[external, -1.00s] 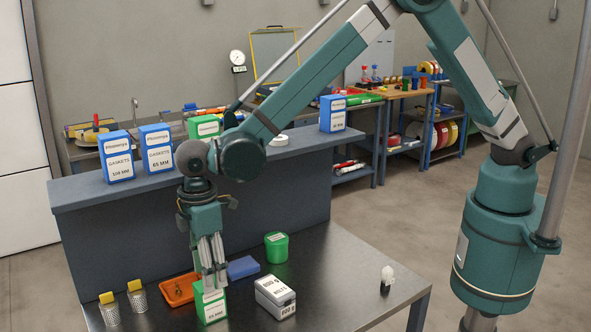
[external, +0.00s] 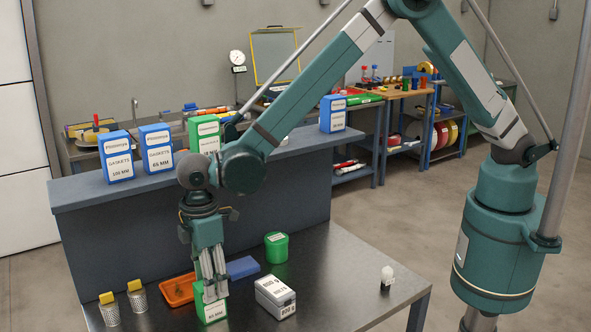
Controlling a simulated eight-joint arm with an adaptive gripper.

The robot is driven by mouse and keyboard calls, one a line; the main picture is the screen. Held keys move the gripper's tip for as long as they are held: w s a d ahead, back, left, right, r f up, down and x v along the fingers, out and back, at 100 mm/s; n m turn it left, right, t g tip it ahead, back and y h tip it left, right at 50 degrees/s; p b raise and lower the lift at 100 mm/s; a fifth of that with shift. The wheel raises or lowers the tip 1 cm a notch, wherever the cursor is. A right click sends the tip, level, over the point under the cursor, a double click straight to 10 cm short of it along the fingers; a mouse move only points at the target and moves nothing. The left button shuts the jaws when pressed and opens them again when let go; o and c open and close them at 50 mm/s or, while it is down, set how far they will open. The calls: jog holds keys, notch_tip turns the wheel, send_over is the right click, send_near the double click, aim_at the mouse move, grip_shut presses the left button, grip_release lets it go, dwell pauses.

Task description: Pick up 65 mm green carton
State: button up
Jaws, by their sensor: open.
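The green carton (external: 209,308) stands on the dark table, with a white label that seems to read 65 MM. My gripper (external: 215,292) points down at the carton's top. Its fingers are open and overlap the upper part of the carton in this view. I cannot tell whether they touch it. Part of the carton's top is hidden behind the fingers.
An orange tray (external: 179,291) and a blue block (external: 242,267) lie close behind the carton. A white box (external: 275,297) is to its right, a green tub (external: 276,247) farther back. Two yellow-capped jars (external: 138,301) stand left. Blue cartons (external: 117,157) and another green carton (external: 203,133) stand on the raised shelf (external: 95,190).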

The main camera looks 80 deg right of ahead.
jog(key=shift+f, duration=0.15)
jog(key=shift+w+f+p, duration=0.1)
jog(key=shift+f+p, duration=0.5)
jog(key=shift+f, duration=1.85)
jog(key=shift+c, duration=0.5)
jog(key=c, duration=1)
